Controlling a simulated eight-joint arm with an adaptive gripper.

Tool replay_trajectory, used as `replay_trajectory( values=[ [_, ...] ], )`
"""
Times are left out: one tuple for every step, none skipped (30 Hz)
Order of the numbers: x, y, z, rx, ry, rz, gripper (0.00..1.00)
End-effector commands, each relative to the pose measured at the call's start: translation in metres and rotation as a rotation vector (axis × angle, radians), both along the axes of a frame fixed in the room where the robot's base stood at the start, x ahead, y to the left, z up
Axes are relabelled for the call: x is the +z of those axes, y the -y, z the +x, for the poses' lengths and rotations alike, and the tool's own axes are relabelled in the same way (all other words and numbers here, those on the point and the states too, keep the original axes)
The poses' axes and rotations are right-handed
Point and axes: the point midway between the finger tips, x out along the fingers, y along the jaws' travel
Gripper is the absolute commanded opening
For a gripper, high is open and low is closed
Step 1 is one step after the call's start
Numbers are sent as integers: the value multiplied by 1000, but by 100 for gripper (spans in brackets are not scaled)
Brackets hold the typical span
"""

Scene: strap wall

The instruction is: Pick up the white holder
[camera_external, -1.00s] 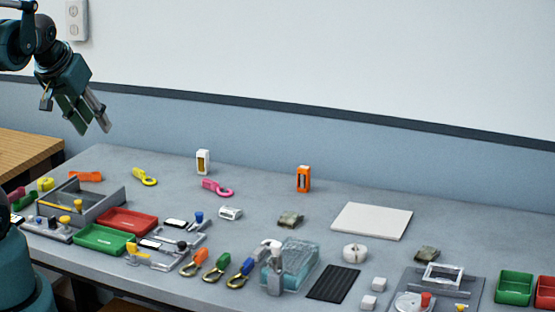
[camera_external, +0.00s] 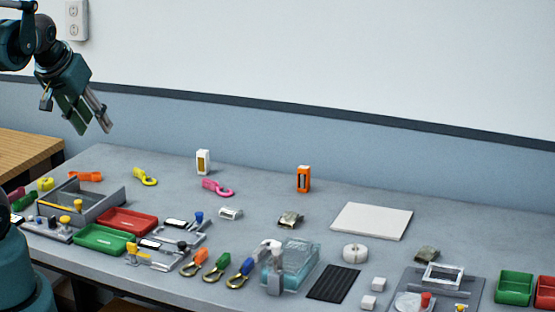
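A white holder (camera_external: 203,162) stands upright at the back of the grey table, left of centre, with a yellowish-brown opening in its front face. My gripper (camera_external: 91,128) hangs in the air at the upper left, left of the holder and well apart from it. Its fingers point down and are spread apart, with nothing visible between them. A similar orange holder (camera_external: 303,179) stands upright farther right along the back of the table.
A yellow clip (camera_external: 146,178) and a pink clip (camera_external: 218,188) lie near the white holder. A grey tray (camera_external: 110,201), red tray (camera_external: 128,222) and green tray (camera_external: 104,240) sit front left. A white board (camera_external: 372,221) lies at right. Bare table separates the two holders.

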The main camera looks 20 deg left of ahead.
Motion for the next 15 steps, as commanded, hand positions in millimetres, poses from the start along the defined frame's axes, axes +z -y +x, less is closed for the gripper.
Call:
replay_trajectory(
  values=[
    [0, 0, 0, 0, 0, 0, 35],
    [0, 0, 0, 0, 0, 0, 35],
    [0, 0, 0, 0, 0, 0, 35],
    [0, 0, 0, 0, 0, 0, 35],
    [0, 0, 0, -1, 0, 1, 35],
    [1, 0, 1, -2, -1, 1, 35],
    [1, 0, 2, -3, -2, 2, 35],
    [2, 0, 2, -5, -3, 3, 35],
    [2, 0, 4, -9, -5, 5, 35],
    [3, 0, 5, -12, -7, 6, 35],
    [4, 0, 7, -16, -9, 7, 35],
    [6, 0, 10, -22, -12, 11, 35],
    [8, 0, 12, -28, -15, 14, 35],
    [9, 0, 15, -34, -19, 17, 35],
    [11, 0, 19, -43, -24, 21, 35]
  ],
)
